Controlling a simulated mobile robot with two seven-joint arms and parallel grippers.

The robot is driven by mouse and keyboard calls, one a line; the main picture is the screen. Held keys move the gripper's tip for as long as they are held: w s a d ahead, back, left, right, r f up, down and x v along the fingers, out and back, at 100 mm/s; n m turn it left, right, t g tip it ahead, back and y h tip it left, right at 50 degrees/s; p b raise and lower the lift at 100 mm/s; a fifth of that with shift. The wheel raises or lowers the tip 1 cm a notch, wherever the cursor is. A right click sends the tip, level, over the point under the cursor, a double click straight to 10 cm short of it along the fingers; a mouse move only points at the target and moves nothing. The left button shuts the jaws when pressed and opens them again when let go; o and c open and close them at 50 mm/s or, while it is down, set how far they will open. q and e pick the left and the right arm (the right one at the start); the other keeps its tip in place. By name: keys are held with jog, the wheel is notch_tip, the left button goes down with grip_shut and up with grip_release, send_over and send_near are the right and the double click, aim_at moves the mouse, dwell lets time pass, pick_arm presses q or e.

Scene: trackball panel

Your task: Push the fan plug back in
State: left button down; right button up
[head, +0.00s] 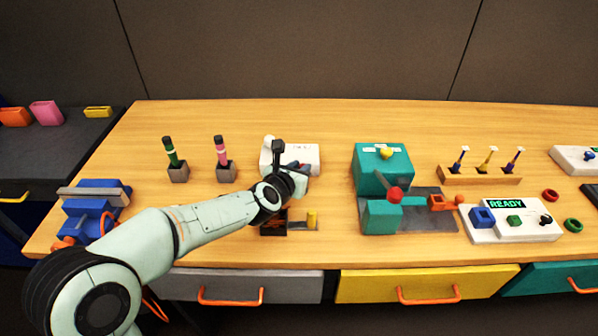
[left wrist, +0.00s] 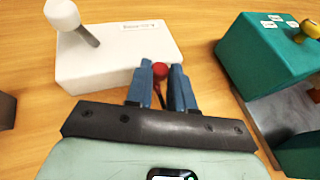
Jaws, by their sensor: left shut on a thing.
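A white box (head: 308,153) with a small printed label stands on the table near the middle. In the left wrist view the white box (left wrist: 125,55) has a white knob on a grey stem (left wrist: 80,28) on its top. My left gripper (head: 292,172) is at the front of the box. In the left wrist view my left gripper (left wrist: 161,78) has its blue fingers shut on a small red rounded piece (left wrist: 160,70), which seems to be the plug, with a dark strand below it. The piece is close to the box's right side; whether it touches is unclear. My right gripper is not in view.
A teal machine (head: 381,168) with a red ball stands to the right. Two pens in holders (head: 227,173) stand left. Clear table lies behind the box.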

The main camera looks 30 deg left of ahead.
pick_arm(q)
jog(key=c, duration=1.1)
grip_release()
jog(key=shift+w+a+r, duration=0.1)
jog(key=shift+a+r, duration=0.05)
jog(key=shift+o, duration=0.4)
jog(key=shift+w, duration=0.1)
jog(key=p+v, duration=0.2)
jog(key=v, duration=1)
jog(key=shift+s+r, duration=0.1)
jog(key=shift+s, duration=0.6)
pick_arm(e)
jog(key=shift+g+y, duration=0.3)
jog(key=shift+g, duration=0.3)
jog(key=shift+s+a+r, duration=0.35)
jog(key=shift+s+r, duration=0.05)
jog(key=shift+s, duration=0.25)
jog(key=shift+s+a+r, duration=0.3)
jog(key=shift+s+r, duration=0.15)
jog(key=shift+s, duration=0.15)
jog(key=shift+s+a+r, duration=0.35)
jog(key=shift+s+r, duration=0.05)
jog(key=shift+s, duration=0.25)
